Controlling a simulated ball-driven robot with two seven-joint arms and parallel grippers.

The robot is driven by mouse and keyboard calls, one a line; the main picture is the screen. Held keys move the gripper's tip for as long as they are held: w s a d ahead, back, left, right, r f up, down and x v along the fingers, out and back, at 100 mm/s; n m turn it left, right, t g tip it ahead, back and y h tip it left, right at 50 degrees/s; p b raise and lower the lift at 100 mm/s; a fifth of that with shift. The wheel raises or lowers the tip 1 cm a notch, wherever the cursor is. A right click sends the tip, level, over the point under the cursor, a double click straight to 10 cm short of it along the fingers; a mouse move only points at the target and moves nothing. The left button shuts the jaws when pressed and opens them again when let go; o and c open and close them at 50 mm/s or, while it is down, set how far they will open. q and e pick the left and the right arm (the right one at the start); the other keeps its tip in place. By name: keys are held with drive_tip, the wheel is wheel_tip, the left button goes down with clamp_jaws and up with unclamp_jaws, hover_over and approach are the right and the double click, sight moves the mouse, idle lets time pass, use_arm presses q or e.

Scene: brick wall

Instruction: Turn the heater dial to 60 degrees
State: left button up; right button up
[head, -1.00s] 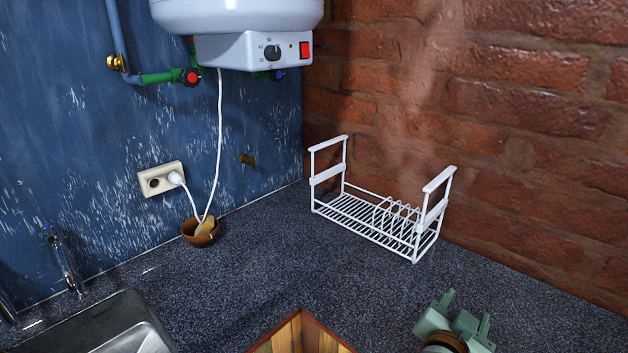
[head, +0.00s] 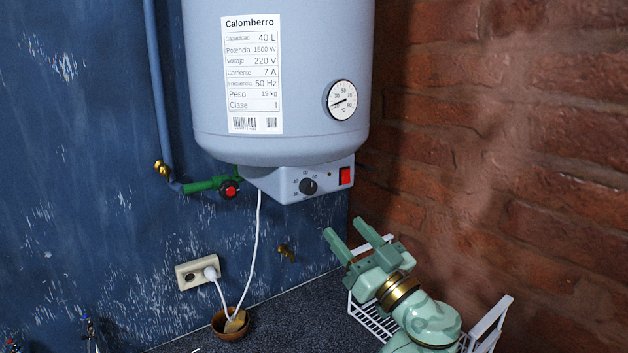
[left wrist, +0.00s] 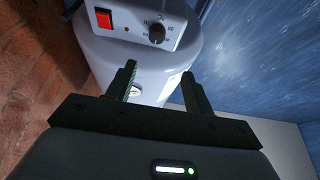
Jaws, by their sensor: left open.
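The heater dial (head: 307,186) is a small dark round knob on the sloped panel under the white water heater (head: 205,110). Numbers ring it; its exact pointer setting is too small to read. The dial also shows in the left wrist view (left wrist: 156,34), ahead of the fingertips. My left gripper (head: 343,228) is green, open and empty, below and to the right of the dial in the head view. In the left wrist view its two fingers (left wrist: 159,72) point toward the heater panel, apart from it. My right gripper is not in view.
A red switch (head: 345,176) sits right of the dial. A round temperature gauge (head: 342,100) is on the tank. A white dish rack (head: 487,322) stands behind my arm by the brick wall. A white cord hangs to a wall socket (head: 189,277). A bowl (head: 228,325) is on the counter.

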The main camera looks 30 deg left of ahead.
use_arm(q)
drive_tip(key=p, duration=0.2)
approach(312, 189)
drive_tip(key=a+r, duration=0.1)
drive_tip(key=a, duration=0.1)
drive_tip(key=p+x, duration=0.1)
drive_tip(key=x, duration=0.1)
drive_tip(key=p+x, duration=0.1)
drive_tip(key=x, duration=0.2)
drive_tip(key=shift+w+d+r+p, duration=0.15)
drive_tip(key=shift+w+d+p, duration=0.15)
drive_tip(key=shift+p, duration=0.1)
drive_tip(key=shift+a+r, duration=0.15)
drive_tip(key=shift+a, duration=0.25)
drive_tip(key=shift+w+a+p, duration=0.1)
drive_tip(key=shift+a+p, duration=0.15)
drive_tip(key=shift+p, duration=0.05)
drive_tip(key=shift+w+a, duration=0.25)
drive_tip(key=shift+d, duration=0.1)
drive_tip(key=shift+c, duration=0.5)
drive_tip(key=shift+s, duration=0.1)
drive_tip(key=c, duration=0.9)
drive_tip(key=shift+o, duration=0.2)
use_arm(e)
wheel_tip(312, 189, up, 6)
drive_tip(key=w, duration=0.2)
